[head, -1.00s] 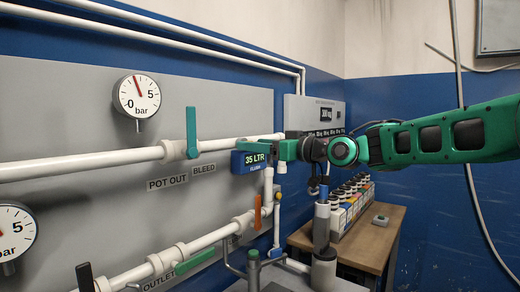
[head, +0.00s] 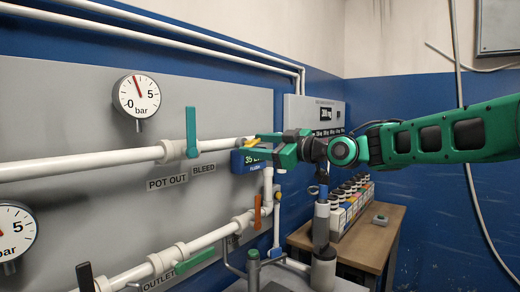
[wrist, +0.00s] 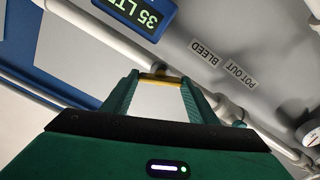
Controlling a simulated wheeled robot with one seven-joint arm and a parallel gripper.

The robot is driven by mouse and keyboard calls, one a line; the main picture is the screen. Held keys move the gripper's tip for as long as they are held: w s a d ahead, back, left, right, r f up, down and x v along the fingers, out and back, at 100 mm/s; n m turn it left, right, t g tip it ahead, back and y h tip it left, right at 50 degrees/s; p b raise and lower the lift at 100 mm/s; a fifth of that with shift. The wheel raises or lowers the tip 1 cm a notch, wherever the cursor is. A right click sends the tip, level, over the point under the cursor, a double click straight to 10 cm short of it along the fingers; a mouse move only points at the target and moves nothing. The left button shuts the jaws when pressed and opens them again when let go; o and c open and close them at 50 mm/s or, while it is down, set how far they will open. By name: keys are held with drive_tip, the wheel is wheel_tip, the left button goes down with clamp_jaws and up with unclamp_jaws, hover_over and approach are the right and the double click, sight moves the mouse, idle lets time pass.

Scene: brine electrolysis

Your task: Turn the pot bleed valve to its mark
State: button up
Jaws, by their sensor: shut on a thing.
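The pot bleed valve appears to be the small yellow handle (wrist: 161,81) on the white pipe, beyond the BLEED label (wrist: 202,52). In the head view a little of the yellow handle (head: 249,141) shows beside my fingertips. My gripper (head: 255,145) has its two green fingers at the pipe. In the wrist view my gripper (wrist: 160,78) is shut on the yellow handle, one finger at each end of it. The valve body is mostly hidden, and I cannot make out its mark.
A teal lever (head: 191,132) stands upright on the same pipe, left of my gripper. The blue display (head: 247,160) is just below my fingers, partly covered. An orange lever (head: 257,210) is lower down. Bottles stand on a wooden table (head: 390,228).

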drive_tip(key=n, duration=1.2)
drive_tip(key=shift+s+a+f+n, duration=0.1)
drive_tip(key=shift+n, duration=0.3)
idle(0.3)
drive_tip(key=o, duration=1)
drive_tip(key=shift+a+f, duration=0.1)
drive_tip(key=shift+o, duration=0.2)
drive_tip(key=shift+d, duration=0.2)
